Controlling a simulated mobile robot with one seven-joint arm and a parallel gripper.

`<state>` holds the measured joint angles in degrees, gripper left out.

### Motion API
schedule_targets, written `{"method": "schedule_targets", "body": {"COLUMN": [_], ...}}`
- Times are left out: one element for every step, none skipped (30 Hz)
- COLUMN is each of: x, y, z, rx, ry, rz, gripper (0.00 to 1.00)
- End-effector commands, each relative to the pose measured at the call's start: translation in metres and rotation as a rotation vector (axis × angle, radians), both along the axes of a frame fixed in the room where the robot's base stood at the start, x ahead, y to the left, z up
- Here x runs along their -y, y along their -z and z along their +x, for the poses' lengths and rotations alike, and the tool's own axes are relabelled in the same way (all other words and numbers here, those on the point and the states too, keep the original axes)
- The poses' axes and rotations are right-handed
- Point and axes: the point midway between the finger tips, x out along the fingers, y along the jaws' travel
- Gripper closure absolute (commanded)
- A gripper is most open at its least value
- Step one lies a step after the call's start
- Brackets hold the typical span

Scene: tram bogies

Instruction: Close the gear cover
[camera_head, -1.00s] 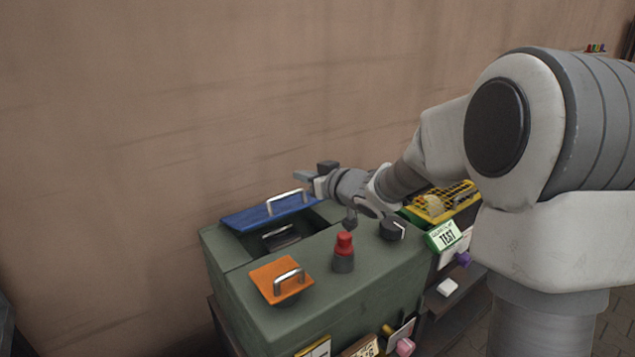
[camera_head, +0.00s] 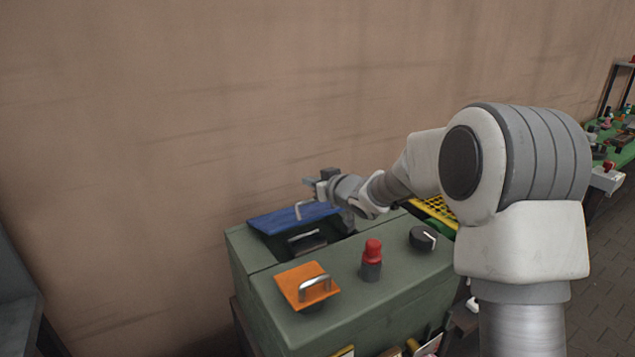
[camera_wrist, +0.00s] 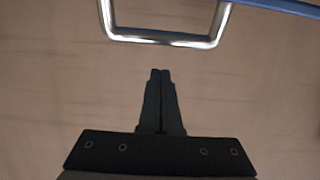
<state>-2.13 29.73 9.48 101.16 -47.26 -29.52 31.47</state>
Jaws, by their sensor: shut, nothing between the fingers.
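The blue cover (camera_head: 285,218) with a metal handle stands tilted open over a dark opening in the top of the green box (camera_head: 350,310). I take it to be the gear cover; no label on it is readable. My gripper (camera_head: 307,182) is just above and behind the blue cover's handle (camera_head: 300,212), reaching over from the right. In the wrist view, my gripper (camera_wrist: 160,72) is shut and empty. The metal handle (camera_wrist: 160,38) lies ahead of the fingertips with a visible gap, and a blue edge (camera_wrist: 285,8) shows at top right.
A dark handle (camera_head: 305,238) shows inside the opening. On the box top are an orange plate with a metal handle (camera_head: 297,277), a red-topped button post (camera_head: 372,258) and a black knob (camera_head: 423,238). A yellow grid (camera_head: 433,208) is behind my arm. A brown wall stands behind.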

Motion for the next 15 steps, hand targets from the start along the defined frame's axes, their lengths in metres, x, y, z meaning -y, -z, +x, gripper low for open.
{"method": "schedule_targets", "body": {"x": [0.003,0.004,0.006,0.007,0.008,0.009,0.009,0.009,0.010,0.010,0.010,0.010,0.010,0.010,0.010], "y": [0.010,0.012,0.015,0.018,0.019,0.020,0.021,0.022,0.022,0.022,0.023,0.022,0.022,0.022,0.022], "z": [-0.005,-0.007,-0.008,-0.010,-0.011,-0.012,-0.013,-0.013,-0.014,-0.014,-0.014,-0.014,-0.014,-0.014,-0.014], "rx": [-0.002,-0.001,-0.001,-0.001,-0.001,0.000,0.001,0.001,0.001,0.001,0.001,0.001,0.001,0.001,0.001], "ry": [0.001,0.001,0.000,0.001,0.001,0.001,0.001,0.001,0.001,0.001,0.001,0.001,0.001,0.001,0.001], "rz": [-0.001,0.000,-0.001,-0.001,-0.001,0.000,0.000,0.000,0.000,0.000,0.000,0.000,0.000,0.000,0.000], "gripper": [1.00,1.00,1.00,1.00,1.00,1.00,1.00,1.00,1.00,1.00,1.00,1.00,1.00,1.00,1.00]}}
